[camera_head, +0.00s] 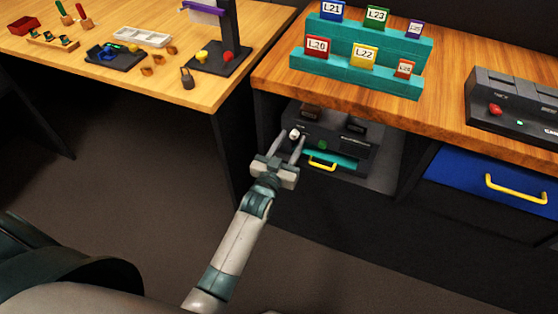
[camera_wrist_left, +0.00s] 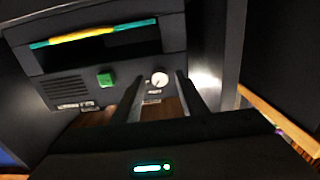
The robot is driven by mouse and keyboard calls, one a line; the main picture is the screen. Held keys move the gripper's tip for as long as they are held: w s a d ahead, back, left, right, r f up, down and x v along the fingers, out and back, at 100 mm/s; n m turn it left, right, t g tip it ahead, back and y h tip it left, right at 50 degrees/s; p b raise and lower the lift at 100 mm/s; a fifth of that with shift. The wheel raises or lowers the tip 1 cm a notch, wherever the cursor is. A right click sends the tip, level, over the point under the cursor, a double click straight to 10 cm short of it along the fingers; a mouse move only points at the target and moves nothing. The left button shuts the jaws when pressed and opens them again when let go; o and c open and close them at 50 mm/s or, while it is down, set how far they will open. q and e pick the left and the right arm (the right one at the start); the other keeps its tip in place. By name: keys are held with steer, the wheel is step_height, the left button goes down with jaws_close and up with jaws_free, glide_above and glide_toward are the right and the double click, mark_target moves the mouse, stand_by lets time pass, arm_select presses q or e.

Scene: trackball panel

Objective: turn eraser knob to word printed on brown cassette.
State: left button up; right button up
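A black device (camera_head: 345,146) sits in the shelf under the wooden counter. A small white knob (camera_head: 294,134) is at its upper left front; it also shows in the left wrist view (camera_wrist_left: 159,78). I take it for the eraser knob; its labels are too small to read. My left gripper (camera_head: 294,138) is open, its fingers pointing at the panel on either side of the knob; contact cannot be told. Two dark blocks, one brownish (camera_head: 310,113), stand on the device. I cannot tell whether either is the brown cassette; no word is legible. My right gripper is not in view.
A green button (camera_head: 322,145) and a yellow handle (camera_head: 322,163) on a teal strip are close to my fingers. Shelf walls and the counter (camera_head: 268,82) enclose the device. A teal card rack (camera_head: 345,73) stands above. A blue drawer (camera_head: 455,177) is right.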

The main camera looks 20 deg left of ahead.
arm_select(q)
steer(key=s, duration=1.7)
steer(key=shift+a, duration=0.3)
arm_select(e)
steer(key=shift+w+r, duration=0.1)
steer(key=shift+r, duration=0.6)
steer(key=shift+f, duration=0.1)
